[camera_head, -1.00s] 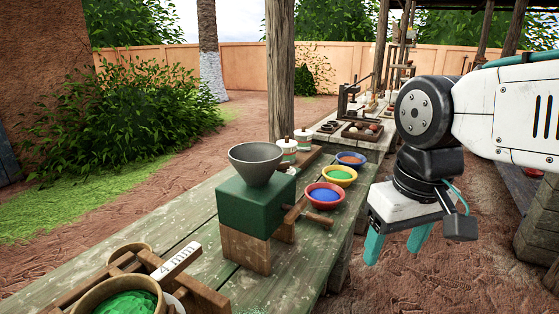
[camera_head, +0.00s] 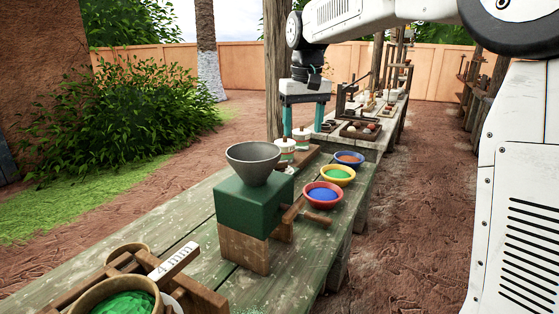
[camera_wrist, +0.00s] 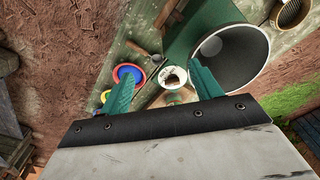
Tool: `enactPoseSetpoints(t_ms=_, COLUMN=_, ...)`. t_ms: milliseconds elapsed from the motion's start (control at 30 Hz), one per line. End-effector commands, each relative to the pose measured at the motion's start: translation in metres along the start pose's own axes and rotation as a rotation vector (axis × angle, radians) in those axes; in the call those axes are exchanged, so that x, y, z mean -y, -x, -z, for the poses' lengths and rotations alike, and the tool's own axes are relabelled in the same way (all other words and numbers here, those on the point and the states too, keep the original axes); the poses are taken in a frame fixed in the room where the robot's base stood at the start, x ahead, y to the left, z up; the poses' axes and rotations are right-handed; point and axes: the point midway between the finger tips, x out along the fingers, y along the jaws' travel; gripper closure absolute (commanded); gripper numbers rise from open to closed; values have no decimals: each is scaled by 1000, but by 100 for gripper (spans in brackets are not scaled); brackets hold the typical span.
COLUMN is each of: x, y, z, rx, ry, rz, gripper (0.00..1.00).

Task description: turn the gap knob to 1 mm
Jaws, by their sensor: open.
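The mill is a green box (camera_head: 250,207) with a grey funnel (camera_head: 253,160) on top, standing on a wooden block. A wooden crank (camera_head: 312,217) sticks out at its right; the funnel also shows in the wrist view (camera_wrist: 235,60). My gripper (camera_head: 303,118) is open and empty, fingers pointing down, behind and above the mill. In the wrist view a white round piece (camera_wrist: 172,77) with dark marks shows between my fingers (camera_wrist: 162,76), beside the green box. I cannot tell whether it is the gap knob. No knob reading is legible.
Blue (camera_head: 323,195), green (camera_head: 338,175) and brown bowls stand right of the mill. White jars (camera_head: 285,147) stand behind it, near a wooden post (camera_head: 275,75). A frame marked "4 mm" (camera_head: 174,262) is at front left. A further table holds tools and a tray.

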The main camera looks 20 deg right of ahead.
Motion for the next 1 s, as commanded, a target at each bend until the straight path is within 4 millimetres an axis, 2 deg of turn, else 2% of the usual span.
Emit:
enactPoseSetpoints(t_ms=33, x=2, y=-9, z=25, rx=7, ry=4, rz=0, gripper=36)
enactPoseSetpoints(t_ms=100, x=4, y=-19, z=54, rx=11, ry=9, rz=1, gripper=36)
enactPoseSetpoints(t_ms=200, x=7, y=-35, z=92, rx=14, ry=14, rz=1, gripper=36)
enactPoseSetpoints(t_ms=300, x=10, y=-51, z=121, rx=18, ry=19, rz=1, gripper=36)
enactPoseSetpoints(t_ms=400, x=8, y=-73, z=134, rx=48, ry=26, rz=3, gripper=36)
enactPoseSetpoints(t_ms=533, x=6, y=-89, z=142, rx=69, ry=34, rz=5, gripper=36)
enactPoseSetpoints(t_ms=667, x=6, y=-101, z=143, rx=76, ry=36, rz=5, gripper=36)
enactPoseSetpoints(t_ms=1000, x=7, y=-152, z=138, rx=76, ry=36, rz=5, gripper=36)
